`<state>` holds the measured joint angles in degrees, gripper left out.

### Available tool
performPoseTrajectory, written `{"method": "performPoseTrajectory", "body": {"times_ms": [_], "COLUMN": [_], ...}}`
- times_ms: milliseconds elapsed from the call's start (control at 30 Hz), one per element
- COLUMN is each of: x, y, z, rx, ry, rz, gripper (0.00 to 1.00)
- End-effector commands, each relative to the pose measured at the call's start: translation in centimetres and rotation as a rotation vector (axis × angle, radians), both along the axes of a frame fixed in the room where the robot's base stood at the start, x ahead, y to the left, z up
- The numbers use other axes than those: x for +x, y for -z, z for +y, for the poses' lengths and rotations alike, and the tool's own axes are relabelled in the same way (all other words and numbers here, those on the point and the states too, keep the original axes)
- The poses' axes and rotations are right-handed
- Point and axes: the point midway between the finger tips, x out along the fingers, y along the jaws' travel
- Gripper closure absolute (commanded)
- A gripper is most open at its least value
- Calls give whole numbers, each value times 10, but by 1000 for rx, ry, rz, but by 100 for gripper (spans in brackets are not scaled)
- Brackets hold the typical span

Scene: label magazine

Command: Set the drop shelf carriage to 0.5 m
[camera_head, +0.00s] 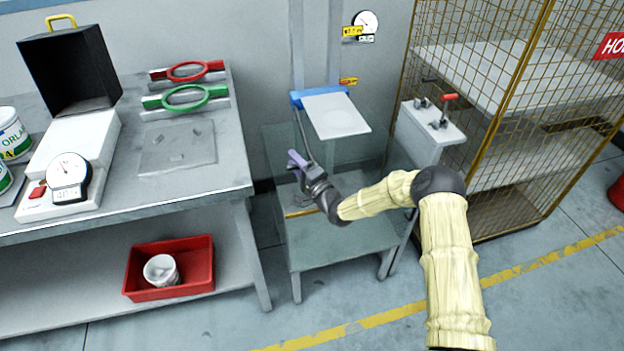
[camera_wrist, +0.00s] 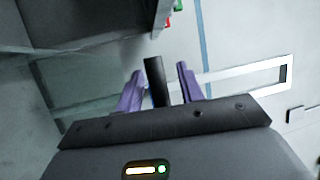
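The drop shelf carriage has a white plate (camera_head: 336,115) with a blue edge piece (camera_head: 297,99), set in front of a vertical rail (camera_head: 311,50) on the wall. A thin dark bar (camera_head: 304,135) runs down from its left side towards my gripper (camera_head: 297,160). In the wrist view, a black bar (camera_wrist: 156,80) stands between the two purple fingers of my gripper (camera_wrist: 158,92). The fingers are apart, with a visible gap on the bar's right side. Contact on the left is unclear. Yellow tags (camera_head: 353,31) (camera_head: 348,81) sit beside the rail; their print is too small to read surely.
A glass-sided stand (camera_head: 340,245) is below the carriage. A workbench (camera_head: 200,180) with a scale (camera_head: 68,175) is at left, with a red bin (camera_head: 170,268) underneath. A wire cage (camera_head: 500,120) and a white box with a red lever (camera_head: 432,125) are at right.

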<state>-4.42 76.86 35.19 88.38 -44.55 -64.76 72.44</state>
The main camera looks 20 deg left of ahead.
Motion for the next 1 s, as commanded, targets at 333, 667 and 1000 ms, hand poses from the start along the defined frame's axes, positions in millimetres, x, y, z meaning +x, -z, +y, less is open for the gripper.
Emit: {"method": "performPoseTrajectory", "body": {"times_ms": [333,667,1000], "x": [-28,-66,-95], "y": [10,22,31], "z": [-42,-95,-134], "rx": [-2,-1,-1], "ry": [2,3,2], "rz": [4,4,2], "gripper": [62,62,62]}}
